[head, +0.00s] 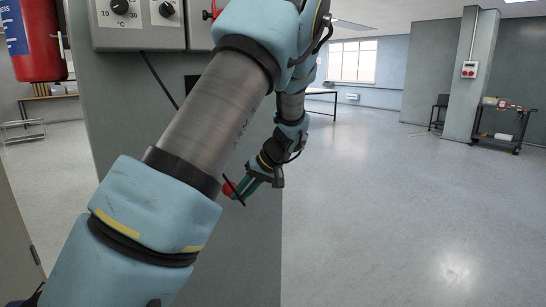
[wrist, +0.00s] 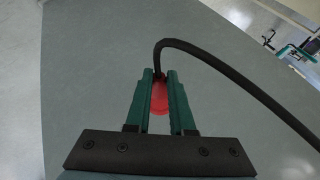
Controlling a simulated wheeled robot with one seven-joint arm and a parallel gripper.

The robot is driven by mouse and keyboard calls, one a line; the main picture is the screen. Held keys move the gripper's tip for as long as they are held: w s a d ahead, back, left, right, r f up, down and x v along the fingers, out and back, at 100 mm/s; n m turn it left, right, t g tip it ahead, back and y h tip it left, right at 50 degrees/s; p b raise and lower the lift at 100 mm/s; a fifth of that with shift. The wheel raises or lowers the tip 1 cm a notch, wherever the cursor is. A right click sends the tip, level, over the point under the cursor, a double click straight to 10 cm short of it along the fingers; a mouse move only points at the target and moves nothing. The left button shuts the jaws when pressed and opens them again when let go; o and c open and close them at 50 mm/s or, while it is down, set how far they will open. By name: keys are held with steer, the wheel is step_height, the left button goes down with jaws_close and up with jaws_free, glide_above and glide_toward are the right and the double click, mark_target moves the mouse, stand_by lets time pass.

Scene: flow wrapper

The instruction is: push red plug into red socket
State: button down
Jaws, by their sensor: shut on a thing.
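My gripper (wrist: 160,78) has green fingers and is shut on the red plug (wrist: 159,97), which sits between the fingers in the wrist view. A black cable (wrist: 221,66) leaves the plug near the fingertips and curves away to the right. In the head view my gripper (head: 238,190) is low in front of the grey-green cabinet side, with the red plug (head: 228,188) showing at its left. I cannot make out the red socket in either view.
A panel with knobs (head: 140,20) is at the top of the grey-green cabinet (head: 258,250). A red extinguisher (head: 35,40) hangs at the left. A cart (head: 500,125) stands far right. The floor to the right is clear.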

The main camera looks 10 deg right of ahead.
steer(key=s+a+f, duration=0.4)
steer(key=a+f, duration=1.1)
steer(key=a, duration=0.4)
steer(key=shift+s+f, duration=0.2)
